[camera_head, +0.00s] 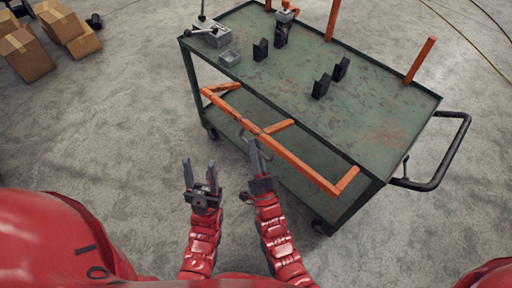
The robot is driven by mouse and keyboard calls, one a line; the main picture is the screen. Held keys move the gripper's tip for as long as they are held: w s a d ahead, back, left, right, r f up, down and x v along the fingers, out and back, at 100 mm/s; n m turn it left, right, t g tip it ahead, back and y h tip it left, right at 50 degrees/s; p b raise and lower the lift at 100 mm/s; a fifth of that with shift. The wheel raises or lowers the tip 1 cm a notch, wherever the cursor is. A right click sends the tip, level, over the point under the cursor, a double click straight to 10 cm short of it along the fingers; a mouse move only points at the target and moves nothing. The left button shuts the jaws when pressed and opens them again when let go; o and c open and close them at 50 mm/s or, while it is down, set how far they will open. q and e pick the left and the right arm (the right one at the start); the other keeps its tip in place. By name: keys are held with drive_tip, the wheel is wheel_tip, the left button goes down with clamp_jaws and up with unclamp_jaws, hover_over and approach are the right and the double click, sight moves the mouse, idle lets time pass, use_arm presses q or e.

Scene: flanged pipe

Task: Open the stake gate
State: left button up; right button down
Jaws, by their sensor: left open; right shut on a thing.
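The orange stake gate (302,166) is a long bar with short side posts. It hangs low along the near side of the green cart (372,140), beside the lower shelf. My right gripper (250,139) is shut at the bar's middle, where a small grey loop shows; the gripper hides part of the contact. My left gripper (199,172) is open and empty, its fingers pointing up. It is left of the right gripper and in front of the bar, over the floor.
Black brackets (321,86), a grey block with a lever (211,33) and a small grey tray (230,58) stand on the cart top. Orange posts (420,60) rise at its far edge. A black handle (437,160) juts out right. Cardboard boxes (27,55) lie far left.

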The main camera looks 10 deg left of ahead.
drive_tip(key=shift+r, duration=0.1)
drive_tip(key=c, duration=0.9)
unclamp_jaws()
drive_tip(key=b+v, duration=0.1)
drive_tip(key=v, duration=1.6)
drive_tip(key=shift+f, duration=0.25)
drive_tip(key=shift+s+d, duration=0.1)
